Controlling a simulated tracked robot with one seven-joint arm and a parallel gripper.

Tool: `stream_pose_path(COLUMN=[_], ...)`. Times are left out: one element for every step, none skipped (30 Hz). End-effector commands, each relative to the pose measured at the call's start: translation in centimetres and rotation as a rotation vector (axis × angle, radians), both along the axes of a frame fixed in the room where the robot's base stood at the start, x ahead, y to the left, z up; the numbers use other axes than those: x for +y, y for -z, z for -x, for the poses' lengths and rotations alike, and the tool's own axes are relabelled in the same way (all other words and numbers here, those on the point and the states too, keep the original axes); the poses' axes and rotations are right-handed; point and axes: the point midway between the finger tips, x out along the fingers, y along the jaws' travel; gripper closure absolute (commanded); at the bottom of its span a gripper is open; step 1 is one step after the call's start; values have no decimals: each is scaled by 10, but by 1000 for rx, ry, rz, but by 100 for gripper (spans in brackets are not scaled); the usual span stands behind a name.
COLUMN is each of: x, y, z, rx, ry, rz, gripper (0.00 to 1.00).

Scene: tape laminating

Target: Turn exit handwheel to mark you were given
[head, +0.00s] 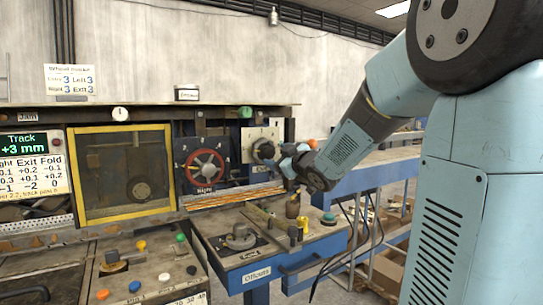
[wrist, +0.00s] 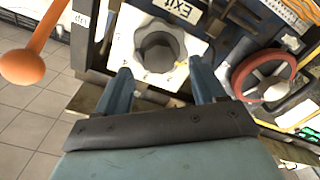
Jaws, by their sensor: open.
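The exit handwheel is a dark grey round knob (head: 263,149) on a white dial plate at the right of the machine front. In the wrist view the knob (wrist: 160,50) sits on its plate beside the label EXIT (wrist: 184,10), with small marks around it. My gripper (head: 285,158) is just right of the knob in the head view. In the wrist view my gripper (wrist: 160,68) is open, its two blue fingers either side of the knob's line. I cannot tell whether they reach around it. A wall sign (head: 71,79) headed with wheel marks gives Exit 3.
A red handwheel (head: 204,167) is left of the exit knob. An orange ball-ended lever (wrist: 22,67) stands left in the wrist view. A green track display (head: 22,143) reads +3 mm. A lower bench holds a yellow-topped piece (head: 302,224) and a green button (head: 329,217).

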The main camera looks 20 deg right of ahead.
Motion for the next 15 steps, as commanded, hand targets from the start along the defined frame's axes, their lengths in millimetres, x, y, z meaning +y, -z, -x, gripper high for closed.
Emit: stream_pose_path(x=[2, 4, 5, 6, 7, 8, 8, 9, 10, 10, 11, 11, 11, 11, 11], y=[1, 1, 1, 0, 0, 0, 0, 0, 0, 0, 0, 0, 0, 0, 0], z=[-8, -12, -17, -21, -24, -28, -31, -33, -36, -37, -39, -40, -41, -41, -42], rx=[1, 1, 1, 0, 1, 1, 0, 0, 0, 0, 1, 1, 0, 0, 0], ry=[-2, -2, -2, -1, -1, -1, -1, -1, -1, -1, -1, -1, 0, 0, 0], rz=[1, 1, 1, 1, 0, 0, 1, 1, 1, 1, 0, 0, 0, 0, 0], gripper=[30, 30, 30, 30, 30, 30, 30, 30, 30, 30, 30, 30, 30, 30, 30])
